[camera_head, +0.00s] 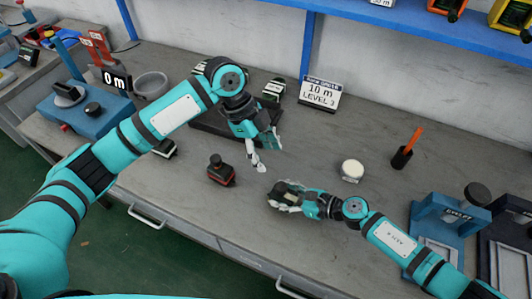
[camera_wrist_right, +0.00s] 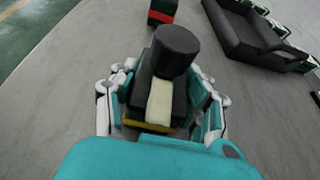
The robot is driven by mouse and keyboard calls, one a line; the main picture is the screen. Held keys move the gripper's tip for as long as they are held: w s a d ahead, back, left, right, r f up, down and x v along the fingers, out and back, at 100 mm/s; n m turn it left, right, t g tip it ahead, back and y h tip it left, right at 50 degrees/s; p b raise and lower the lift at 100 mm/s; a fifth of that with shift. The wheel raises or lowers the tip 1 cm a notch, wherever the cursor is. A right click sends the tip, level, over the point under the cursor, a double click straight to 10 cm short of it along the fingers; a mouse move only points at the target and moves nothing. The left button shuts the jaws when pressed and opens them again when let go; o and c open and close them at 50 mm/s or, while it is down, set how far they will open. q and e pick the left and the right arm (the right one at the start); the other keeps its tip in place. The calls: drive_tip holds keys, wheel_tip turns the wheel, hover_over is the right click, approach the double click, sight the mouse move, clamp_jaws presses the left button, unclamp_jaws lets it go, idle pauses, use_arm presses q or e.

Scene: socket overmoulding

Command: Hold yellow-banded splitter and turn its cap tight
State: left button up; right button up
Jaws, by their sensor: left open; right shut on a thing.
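The yellow-banded splitter (camera_wrist_right: 150,126) is a dark block with a pale strip on its face and a yellow band low down. Its dark round cap (camera_wrist_right: 178,48) sits on its top end. My right gripper (camera_wrist_right: 162,112) is shut on the splitter, with fingers on both sides of the body. In the head view my right gripper (camera_head: 284,196) is low over the middle of the bench, and the splitter is mostly hidden in it. My left gripper (camera_head: 261,163) is open and empty, pointing down, just above and left of the right gripper and apart from the splitter.
A red-banded splitter (camera_head: 221,172) stands left of both grippers. A black tray (camera_wrist_right: 243,45) with several striped parts lies behind my left arm. A white round tub (camera_head: 352,172) and a black cup with an orange stick (camera_head: 401,158) stand right. Blue fixtures (camera_head: 446,226) stand far right.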

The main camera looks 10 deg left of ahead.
use_arm(q)
drive_tip(key=n+t+y, duration=0.1)
drive_tip(key=n+y, duration=0.3)
drive_tip(key=n, duration=1.5)
hover_over(282, 186)
drive_tip(key=shift+n, duration=0.3)
wheel_tip(282, 186, down, 12)
drive_tip(key=shift+f, duration=0.1)
clamp_jaws()
